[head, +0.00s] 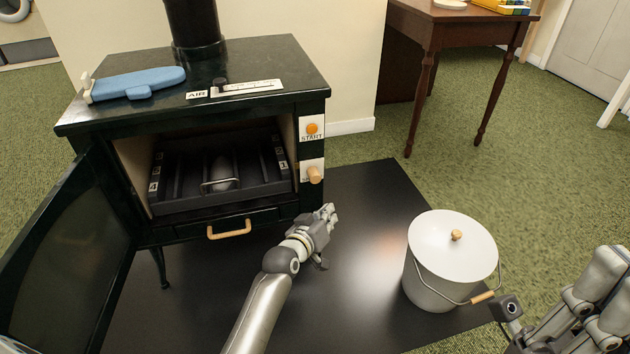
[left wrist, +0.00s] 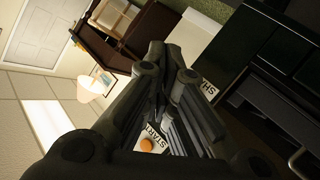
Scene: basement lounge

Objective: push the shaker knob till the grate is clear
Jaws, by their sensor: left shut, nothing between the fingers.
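The shaker knob (head: 314,174) is a light wooden peg on the right front of the black stove (head: 305,85), below the orange START button (head: 312,129).
The stove door (head: 60,265) hangs open at left. A drawer with a wooden handle (head: 229,229) is below the firebox. A white lidded bucket (head: 440,270) stands on the dark floor mat (head: 370,200). A blue tool (head: 138,82) lies on the stove top. A wooden table (head: 460,30) stands behind.

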